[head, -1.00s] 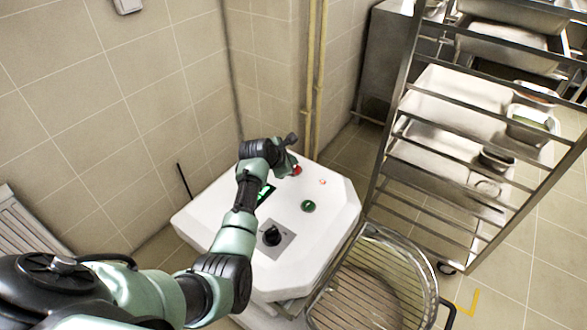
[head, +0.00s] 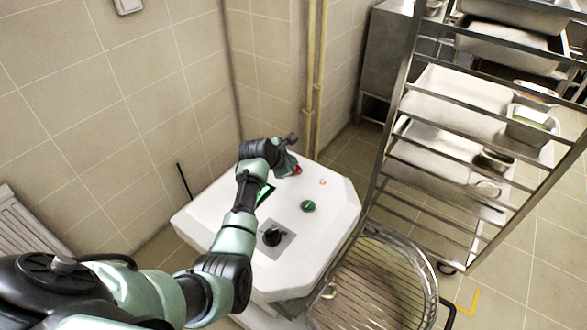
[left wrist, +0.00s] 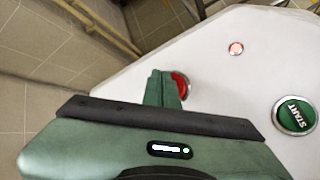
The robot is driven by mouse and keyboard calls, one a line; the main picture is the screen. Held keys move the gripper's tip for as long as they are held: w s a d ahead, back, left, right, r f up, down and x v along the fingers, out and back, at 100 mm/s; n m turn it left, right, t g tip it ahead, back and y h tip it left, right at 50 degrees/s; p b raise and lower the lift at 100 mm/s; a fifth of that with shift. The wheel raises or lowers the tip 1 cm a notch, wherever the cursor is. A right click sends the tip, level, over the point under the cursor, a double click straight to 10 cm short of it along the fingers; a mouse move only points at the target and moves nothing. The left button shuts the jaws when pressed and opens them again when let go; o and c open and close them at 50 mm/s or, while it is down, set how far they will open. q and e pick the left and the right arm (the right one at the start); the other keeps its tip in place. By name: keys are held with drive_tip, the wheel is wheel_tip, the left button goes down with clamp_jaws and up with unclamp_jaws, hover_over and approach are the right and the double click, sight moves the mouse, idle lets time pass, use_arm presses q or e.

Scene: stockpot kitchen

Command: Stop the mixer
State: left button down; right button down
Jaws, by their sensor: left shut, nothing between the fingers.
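The mixer (head: 335,215) has a white top with a red button (head: 297,170) near its far edge. My left gripper (head: 291,164) is shut and empty at the red button. In the left wrist view its closed fingertips (left wrist: 162,84) partly cover the red button (left wrist: 181,86). I cannot tell whether they press it. A small red light (head: 322,182) shows beside the buttons. The wire-guarded bowl (head: 375,285) is at the front right. My right gripper is out of view.
A black knob (head: 271,236) and a dark display (head: 264,194), partly hidden by my arm, are on the mixer top. A metal rack (head: 385,150) with trays stands at the right. Tiled walls and yellow pipes (head: 316,80) are behind the mixer.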

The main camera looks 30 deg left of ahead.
use_arm(q)
drive_tip(key=shift+f, duration=0.8)
idle(0.8)
drive_tip(key=shift+r+p, duration=0.85)
drive_tip(key=shift+p, duration=0.3)
wheel_tip(320, 180, up, 5)
drive_tip(key=p, duration=0.6)
drive_tip(key=shift+r, duration=0.1)
